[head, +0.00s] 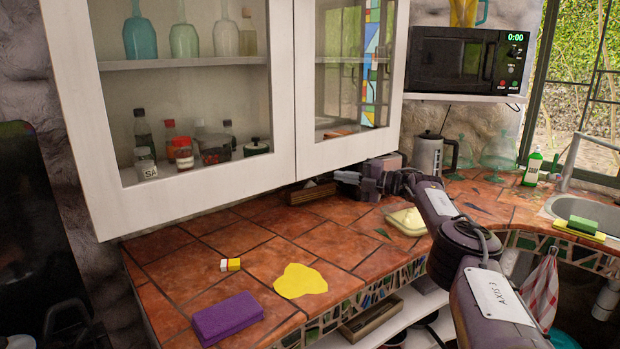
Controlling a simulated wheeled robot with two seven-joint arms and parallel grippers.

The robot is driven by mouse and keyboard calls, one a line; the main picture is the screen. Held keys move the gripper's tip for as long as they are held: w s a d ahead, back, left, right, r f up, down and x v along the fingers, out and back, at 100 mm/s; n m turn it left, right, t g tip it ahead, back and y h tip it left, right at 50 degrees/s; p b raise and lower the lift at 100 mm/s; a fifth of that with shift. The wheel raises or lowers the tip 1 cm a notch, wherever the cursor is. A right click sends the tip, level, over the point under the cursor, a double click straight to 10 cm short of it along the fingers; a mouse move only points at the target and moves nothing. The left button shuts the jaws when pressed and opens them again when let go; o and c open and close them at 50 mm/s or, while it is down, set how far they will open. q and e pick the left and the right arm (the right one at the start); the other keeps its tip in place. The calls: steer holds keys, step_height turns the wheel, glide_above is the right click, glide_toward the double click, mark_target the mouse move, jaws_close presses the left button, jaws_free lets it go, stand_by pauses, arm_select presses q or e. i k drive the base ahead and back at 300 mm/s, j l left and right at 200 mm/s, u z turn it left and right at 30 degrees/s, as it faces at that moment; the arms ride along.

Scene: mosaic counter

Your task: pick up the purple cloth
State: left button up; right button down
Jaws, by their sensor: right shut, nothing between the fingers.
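The purple cloth (227,318) lies folded as a thick rectangle near the front left edge of the tiled counter (190,262). Nothing touches it. My right gripper (345,177) is at the back of the counter, below the glass cabinet, far behind and to the right of the cloth. It is shut and empty, next to a small brown wooden box (311,192). My left gripper is not in view.
A yellow flat patch (300,281) and a small yellow-and-white block (230,265) lie near the cloth. A pale yellow dish (407,221) sits beside my right arm. The white wall cabinet (190,200) hangs low over the counter's back.

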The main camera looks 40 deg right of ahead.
mark_target(214, 323)
steer(key=k+l, duration=0.3)
steer(key=k, duration=0.15)
steer(key=k+l, duration=0.3)
steer(key=k, duration=0.15)
